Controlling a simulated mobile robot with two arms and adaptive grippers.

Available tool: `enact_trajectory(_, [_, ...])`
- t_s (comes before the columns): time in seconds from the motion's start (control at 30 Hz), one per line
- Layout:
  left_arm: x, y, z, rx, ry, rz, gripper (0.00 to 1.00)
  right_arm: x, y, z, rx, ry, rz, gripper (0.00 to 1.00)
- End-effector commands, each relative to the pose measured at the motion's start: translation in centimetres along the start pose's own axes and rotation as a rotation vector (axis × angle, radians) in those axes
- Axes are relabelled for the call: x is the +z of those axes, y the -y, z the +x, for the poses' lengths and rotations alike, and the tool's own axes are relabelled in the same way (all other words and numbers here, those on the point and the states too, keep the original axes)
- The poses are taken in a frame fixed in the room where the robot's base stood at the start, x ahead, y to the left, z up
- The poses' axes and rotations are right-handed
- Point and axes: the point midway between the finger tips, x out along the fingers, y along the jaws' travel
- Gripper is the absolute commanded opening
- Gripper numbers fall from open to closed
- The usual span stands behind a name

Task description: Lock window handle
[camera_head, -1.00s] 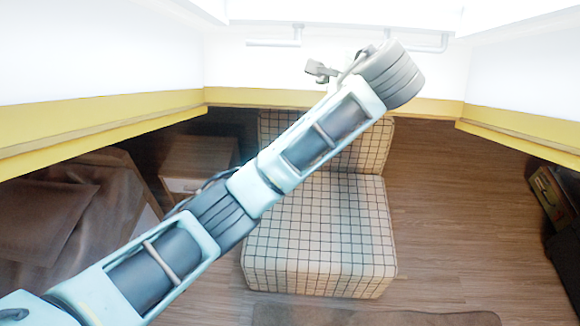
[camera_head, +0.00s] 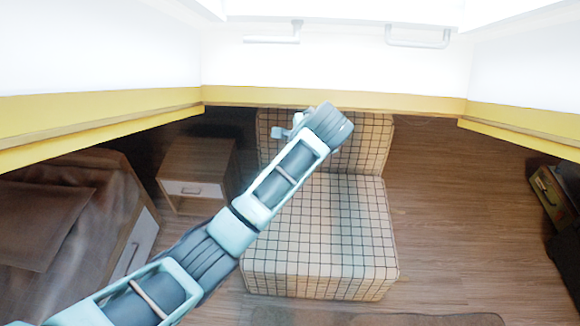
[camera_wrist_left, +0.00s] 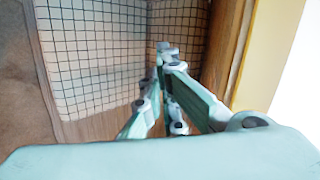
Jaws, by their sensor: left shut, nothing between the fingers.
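Two pale grey handles show at the top of the head view, against the bright wall under the window. The left handle (camera_head: 272,38) has a horizontal bar and a short upright part at its right end. The right handle (camera_head: 418,38) is a wide, shallow loop. Both look washed out by the light. My left gripper (camera_wrist_left: 163,50) is shut and empty in the wrist view, its fingertips together. In the head view my wrist hides most of it, and it appears below and apart from the handles. No handle shows in the wrist view. My right gripper is not in view.
A yellow ledge (camera_head: 330,99) runs along the walls. Below are a checkered chair (camera_head: 320,250), a small bedside cabinet (camera_head: 195,170) and a brown bed (camera_head: 70,215). A dark item (camera_head: 553,195) stands at the right. Wood floor (camera_head: 440,220) is clear right of the chair.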

Motion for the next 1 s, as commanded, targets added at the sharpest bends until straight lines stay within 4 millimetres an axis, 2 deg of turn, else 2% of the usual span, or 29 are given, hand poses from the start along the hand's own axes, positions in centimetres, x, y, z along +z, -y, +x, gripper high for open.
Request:
enact_trajectory(0.03, [0.2,-0.9,0.9,0.013,0.000,-0.009,0.00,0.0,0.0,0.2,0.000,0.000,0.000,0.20])
enact_trajectory(0.3, [1.2,-4.4,4.3,0.062,-0.010,-0.060,0.00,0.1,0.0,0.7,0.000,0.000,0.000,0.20])
enact_trajectory(0.5, [1.7,-6.2,5.9,0.086,-0.016,-0.089,0.00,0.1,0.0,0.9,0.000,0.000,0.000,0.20])
enact_trajectory(0.7, [1.9,-6.9,6.5,0.096,-0.017,-0.100,0.00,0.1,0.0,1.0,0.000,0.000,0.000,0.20])
enact_trajectory(1.0, [1.9,-7.0,6.5,0.096,-0.017,-0.100,0.00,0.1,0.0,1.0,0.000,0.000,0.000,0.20])
